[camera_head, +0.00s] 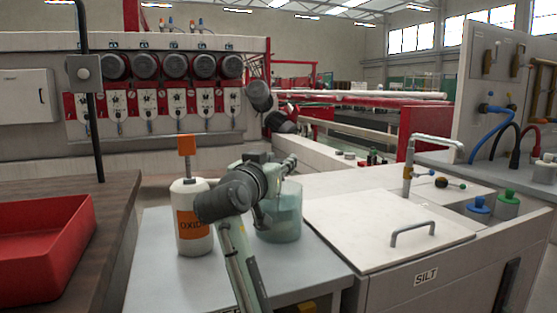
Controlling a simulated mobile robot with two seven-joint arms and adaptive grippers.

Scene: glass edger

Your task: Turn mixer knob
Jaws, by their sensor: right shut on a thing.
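My right arm rises from the bottom centre. Its dark wrist and right gripper (268,182) are at the top of a clear vessel (286,222) of greenish liquid, in front of what looks like the grey mixer head (258,157). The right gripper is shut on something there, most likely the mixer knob. The knob and the fingertips cannot be made out clearly, as the wrist covers them. My left gripper is not in view.
A white oxide bottle (193,240) with an orange top stands close left of my wrist. The vessel and bottle stand on a grey bench (150,275). A red tray (45,250) is at left. Right are a lidded silt tank (365,225) and a tap (408,172).

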